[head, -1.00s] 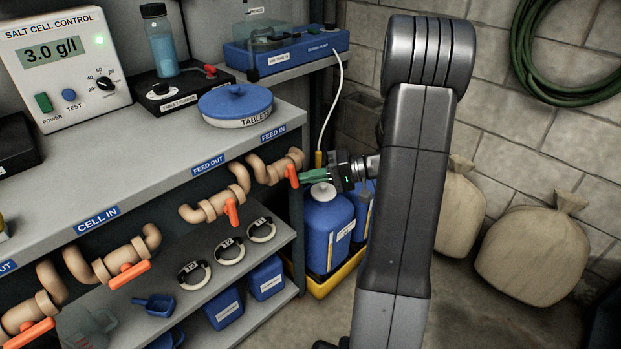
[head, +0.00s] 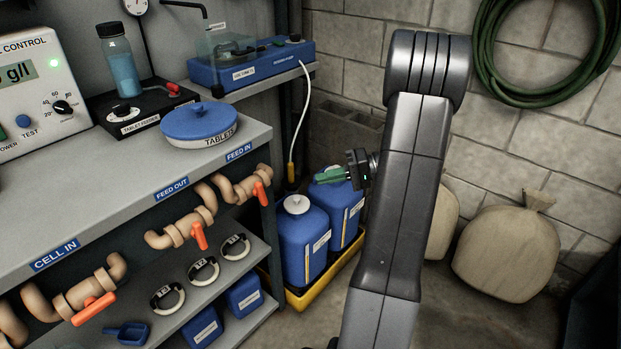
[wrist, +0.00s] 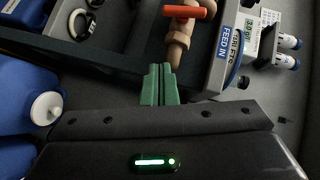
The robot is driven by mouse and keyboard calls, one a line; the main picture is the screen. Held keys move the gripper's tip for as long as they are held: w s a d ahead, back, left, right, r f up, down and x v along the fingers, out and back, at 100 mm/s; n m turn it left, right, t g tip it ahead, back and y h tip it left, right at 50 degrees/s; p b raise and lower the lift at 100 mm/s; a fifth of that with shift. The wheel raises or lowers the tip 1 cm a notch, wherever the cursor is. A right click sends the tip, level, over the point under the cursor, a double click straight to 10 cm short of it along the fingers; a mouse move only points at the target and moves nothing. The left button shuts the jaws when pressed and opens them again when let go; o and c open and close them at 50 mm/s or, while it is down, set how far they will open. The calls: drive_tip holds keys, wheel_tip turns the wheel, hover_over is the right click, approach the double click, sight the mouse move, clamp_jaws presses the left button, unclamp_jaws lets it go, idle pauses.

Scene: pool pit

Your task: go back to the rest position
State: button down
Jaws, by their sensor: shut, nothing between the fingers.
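My gripper (head: 330,174) shows in the head view right of the bench, beside the upper part of my arm and in front of the blue drums. Its green fingers are together and hold nothing. In the wrist view the green fingers (wrist: 160,85) are also shut, with the orange handle of the feed-in valve (wrist: 188,12) beyond them. The gripper is apart from that valve, whose orange handle (head: 262,193) hangs at the bench's right end in the head view.
Blue drums (head: 303,245) stand in a yellow tray (head: 310,293) below the gripper. The bench (head: 75,190) with pipes and valves fills the left. Pale sacks (head: 507,250) lie at the right by the block wall. A white tube (head: 301,125) hangs from the blue dosing pump (head: 245,66).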

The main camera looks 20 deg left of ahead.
drive_tip(key=shift+w+d, duration=0.1)
drive_tip(key=shift+d, duration=0.2)
drive_tip(key=shift+a, duration=0.1)
